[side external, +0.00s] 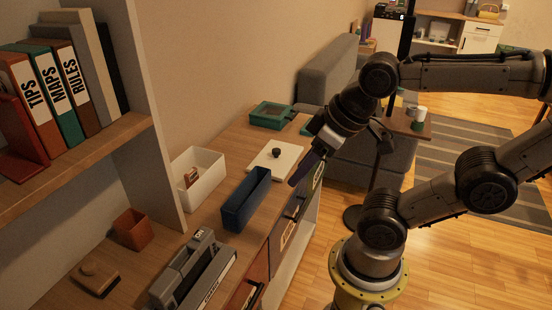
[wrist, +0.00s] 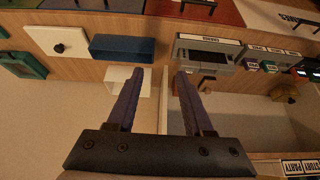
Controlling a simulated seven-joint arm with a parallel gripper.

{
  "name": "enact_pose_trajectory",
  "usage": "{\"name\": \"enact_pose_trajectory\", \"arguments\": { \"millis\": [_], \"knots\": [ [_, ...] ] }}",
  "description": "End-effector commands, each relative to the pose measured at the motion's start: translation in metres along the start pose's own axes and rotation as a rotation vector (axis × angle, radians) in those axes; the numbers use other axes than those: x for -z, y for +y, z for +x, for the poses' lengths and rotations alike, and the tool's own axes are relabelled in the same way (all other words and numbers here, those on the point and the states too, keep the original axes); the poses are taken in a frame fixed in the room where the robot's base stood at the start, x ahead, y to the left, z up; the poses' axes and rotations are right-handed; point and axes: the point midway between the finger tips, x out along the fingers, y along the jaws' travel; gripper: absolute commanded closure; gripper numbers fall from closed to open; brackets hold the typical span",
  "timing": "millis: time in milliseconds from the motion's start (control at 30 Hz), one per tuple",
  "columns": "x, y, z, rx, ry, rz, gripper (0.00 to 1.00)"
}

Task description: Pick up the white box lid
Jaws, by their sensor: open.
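The white box lid (side external: 262,164) is a flat white panel with a small dark knob (side external: 276,152), lying on the wooden cabinet top beyond the blue bin. The lid (wrist: 72,37) also shows at upper left in the wrist view, with its knob up. My gripper (side external: 303,172) is in the air to the right of the lid in the side view, apart from it. In the wrist view my gripper (wrist: 157,72) has its two dark fingers spread with nothing between them. The open white box (side external: 201,170) stands left of the lid in the side view, with a small brown item inside.
A blue open bin (side external: 246,200) stands close in front of the lid. A teal case (side external: 272,115) lies beyond it. A grey machine (side external: 192,272), a brown cup (side external: 133,229) and a wooden block (side external: 95,279) are nearer. A shelf with binders (side external: 60,85) rises at left.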

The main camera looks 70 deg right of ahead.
Motion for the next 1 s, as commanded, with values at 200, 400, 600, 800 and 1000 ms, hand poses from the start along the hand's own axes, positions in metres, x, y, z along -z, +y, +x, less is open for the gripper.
{"name": "enact_pose_trajectory", "arguments": {
  "millis": [200,400,600,800,1000],
  "knots": [
    [0.000,0.000,0.000,0.000,0.000,0.000,0.26],
    [0.000,0.000,0.000,0.000,0.000,0.001,0.26],
    [0.005,0.000,-0.008,0.000,0.000,0.114,0.26],
    [0.063,0.006,-0.034,-0.014,0.013,0.337,0.26],
    [0.135,0.038,-0.034,-0.074,-0.032,0.613,0.26]
  ]
}}
